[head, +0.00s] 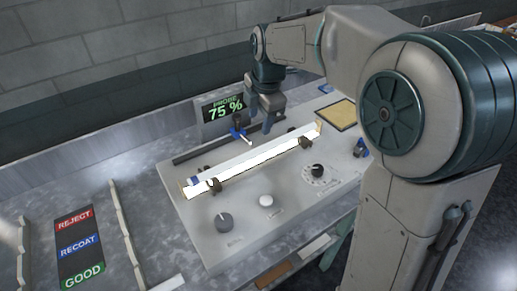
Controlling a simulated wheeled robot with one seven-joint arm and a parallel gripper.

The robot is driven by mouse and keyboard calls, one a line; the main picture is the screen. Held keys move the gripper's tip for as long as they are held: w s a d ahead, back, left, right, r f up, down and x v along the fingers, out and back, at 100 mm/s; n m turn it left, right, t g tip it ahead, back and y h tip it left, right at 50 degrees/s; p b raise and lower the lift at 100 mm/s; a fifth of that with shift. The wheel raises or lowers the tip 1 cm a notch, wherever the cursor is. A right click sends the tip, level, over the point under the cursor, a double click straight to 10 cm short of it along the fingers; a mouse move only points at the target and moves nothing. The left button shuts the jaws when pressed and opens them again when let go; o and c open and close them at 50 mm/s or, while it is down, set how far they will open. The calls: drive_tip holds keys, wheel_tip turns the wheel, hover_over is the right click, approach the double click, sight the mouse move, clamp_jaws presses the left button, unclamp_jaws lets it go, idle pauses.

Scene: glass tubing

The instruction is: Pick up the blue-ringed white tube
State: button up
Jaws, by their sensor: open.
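A long, bright white tube (258,157) lies slantwise across holders on a pale console. A small blue band (195,181) shows near its left end. Dark brackets stand along its front side, one near the left end (214,185) and one near the right (304,143). My gripper (267,126) points down behind the tube, near its middle, apart from it and holding nothing that I can see. Its jaws are open, though the gap between the fingers is hard to make out.
A small blue-and-white fitting (239,133) stands just left of my gripper, before a display (222,108) reading 75 %. Left are REJECT, RECOAT and GOOD labels (80,246) between pale rails. A yellow pad (338,114) lies right.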

drive_tip(key=p, duration=0.1)
hover_over(254, 151)
drive_tip(key=f, duration=0.8)
drive_tip(key=shift+s+d, duration=0.2)
drive_tip(key=shift+s, duration=0.2)
drive_tip(key=shift+p+x, duration=0.85)
drive_tip(key=shift+x, duration=2)
drive_tip(key=shift+s+d, duration=0.1)
drive_tip(key=shift+d, duration=0.1)
clamp_jaws()
